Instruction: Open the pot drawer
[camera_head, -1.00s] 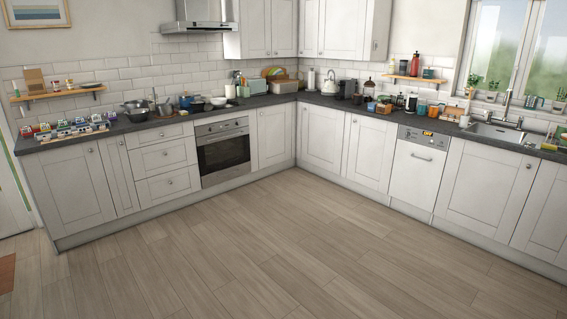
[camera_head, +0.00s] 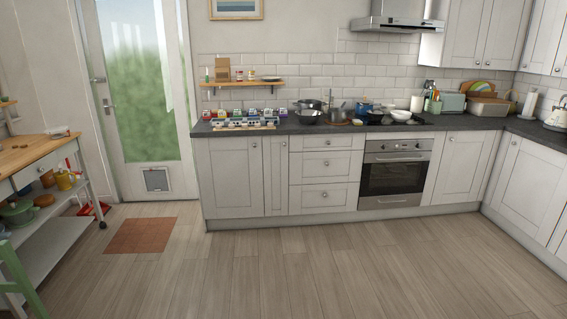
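A stack of three white drawers stands left of the oven. The top drawer (camera_head: 310,142), the middle drawer (camera_head: 312,167) and the bottom drawer (camera_head: 310,198) each have a round knob and all look shut. I cannot tell from the picture which of them is the pot drawer. A dark pan (camera_head: 308,116) and a pot (camera_head: 341,111) stand on the worktop above the drawers. Neither of my grippers is in view.
The wooden floor (camera_head: 290,265) in front of the units is clear. An oven (camera_head: 392,178) is right of the drawers. A trolley (camera_head: 40,155) stands at the left, near a glazed door (camera_head: 138,90) and an orange-brown mat (camera_head: 140,235).

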